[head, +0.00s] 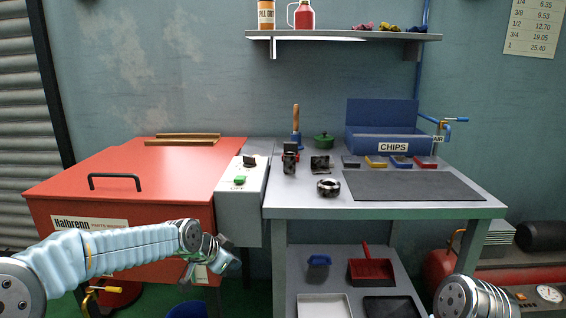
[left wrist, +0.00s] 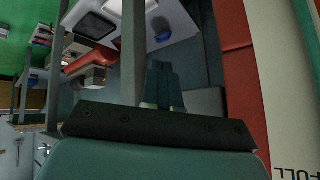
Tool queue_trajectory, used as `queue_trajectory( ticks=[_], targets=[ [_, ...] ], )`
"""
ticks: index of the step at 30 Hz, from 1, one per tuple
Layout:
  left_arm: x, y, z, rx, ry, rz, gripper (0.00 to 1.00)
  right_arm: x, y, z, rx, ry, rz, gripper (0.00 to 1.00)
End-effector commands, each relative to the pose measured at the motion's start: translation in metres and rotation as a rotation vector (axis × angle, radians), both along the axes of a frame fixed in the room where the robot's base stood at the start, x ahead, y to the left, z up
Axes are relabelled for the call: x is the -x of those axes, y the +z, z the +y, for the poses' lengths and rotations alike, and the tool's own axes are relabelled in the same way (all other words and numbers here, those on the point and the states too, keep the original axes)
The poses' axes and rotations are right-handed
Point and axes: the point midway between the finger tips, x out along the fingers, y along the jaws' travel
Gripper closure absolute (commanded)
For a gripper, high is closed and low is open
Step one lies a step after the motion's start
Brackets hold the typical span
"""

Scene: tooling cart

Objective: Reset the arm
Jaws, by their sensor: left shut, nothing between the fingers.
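My left arm comes in from the left in the head view, and its sleeve is pale blue. My left gripper (head: 222,262) is in front of the red parts washer (head: 135,185), below its lid and left of the cart. It is shut and empty. In the left wrist view its closed fingers (left wrist: 163,85) point ahead, with no object between them. A part of my right arm shows at the bottom right of the head view; its gripper is out of the picture.
The grey cart top (head: 300,203) holds dark metal parts, a dark mat (head: 410,186) and a blue CHIPS bin (head: 380,135). A grey switch box (head: 238,205) stands beside the washer. The lower shelf holds a red dustpan (head: 370,272) and trays. A wall shelf (head: 340,37) hangs above.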

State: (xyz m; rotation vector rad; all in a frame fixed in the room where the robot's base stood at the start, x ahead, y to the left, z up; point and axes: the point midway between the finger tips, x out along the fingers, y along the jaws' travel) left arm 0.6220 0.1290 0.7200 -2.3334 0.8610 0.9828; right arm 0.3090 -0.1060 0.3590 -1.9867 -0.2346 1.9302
Motion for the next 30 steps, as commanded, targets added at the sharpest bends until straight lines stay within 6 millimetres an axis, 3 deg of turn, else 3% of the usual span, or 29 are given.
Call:
queue_trajectory(
  ticks=[1,4,6,9,12,15,19,23,30],
  targets=[
    [0.010,-0.046,-0.005,0.032,0.038,0.077,1.00,0.000,0.000,0.000,0.000,0.000,0.000,0.57],
    [0.040,-0.130,-0.013,0.105,0.145,0.225,1.00,0.000,0.000,0.000,0.000,0.000,0.000,0.57],
    [0.070,-0.184,-0.018,0.151,0.229,0.329,1.00,0.000,0.000,0.000,0.000,0.000,0.000,0.57],
    [0.125,-0.253,-0.022,0.205,0.364,0.481,1.00,0.000,0.000,0.000,0.000,0.000,0.000,0.57],
    [0.187,-0.305,-0.024,0.244,0.503,0.622,1.00,0.000,0.000,0.000,0.000,0.000,0.000,0.57],
    [0.244,-0.337,-0.025,0.265,0.627,0.736,1.00,0.000,0.000,0.000,0.000,0.000,0.000,0.57],
    [0.294,-0.356,-0.024,0.275,0.742,0.826,1.00,0.000,0.000,0.000,0.000,0.000,0.000,0.57],
    [0.313,-0.361,-0.023,0.278,0.790,0.859,1.00,0.000,0.000,0.000,0.000,0.000,0.000,0.57],
    [0.314,-0.362,-0.023,0.279,0.794,0.860,1.00,0.000,0.000,0.000,0.000,0.000,0.000,0.57]
  ],
)
